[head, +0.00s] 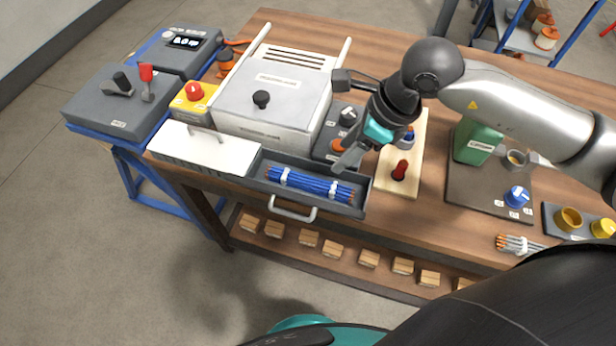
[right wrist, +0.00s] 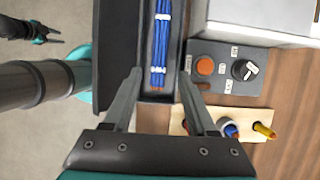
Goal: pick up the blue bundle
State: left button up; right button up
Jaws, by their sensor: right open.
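The blue bundle (head: 310,184) of thin rods has white ties and orange-brown ends. It lies in the open grey drawer (head: 262,170) at the front of the bench. In the right wrist view the bundle (right wrist: 161,45) lies lengthwise, beyond the fingertips. My right gripper (head: 348,163) is open and empty, above the drawer's right end near the bundle's right end. Its two fingers (right wrist: 160,88) are spread to either side of the bundle's line in the right wrist view. A dark shape at that view's upper left looks like my left gripper (right wrist: 45,33); its jaws are too small to judge.
A white-lidded box (head: 275,105) stands behind the drawer. A knob panel (head: 338,135) and a wooden board with a red peg (head: 400,170) sit close to my right gripper. A grey bundle (head: 520,243) lies at the bench's right front. Wooden blocks line the lower shelf.

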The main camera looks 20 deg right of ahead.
send_over(311, 180)
jog(key=s+d, duration=0.2)
jog(key=f, duration=0.3)
jog(key=f+b, duration=0.1)
jog(key=f, duration=0.3)
jog(key=shift+s+d+f, duration=0.1)
jog(key=shift+d+f, duration=0.1)
jog(key=shift+f, duration=0.1)
jog(key=x, duration=0.5)
jog(key=shift+w+a+b, duration=0.25)
jog(key=shift+w+b, duration=0.05)
jog(key=shift+b, duration=0.05)
jog(key=shift+w+a+f, duration=0.1)
jog(key=shift+f, duration=0.35)
jog(key=shift+c, duration=0.4)
jog(key=shift+r, duration=0.1)
grip_shut()
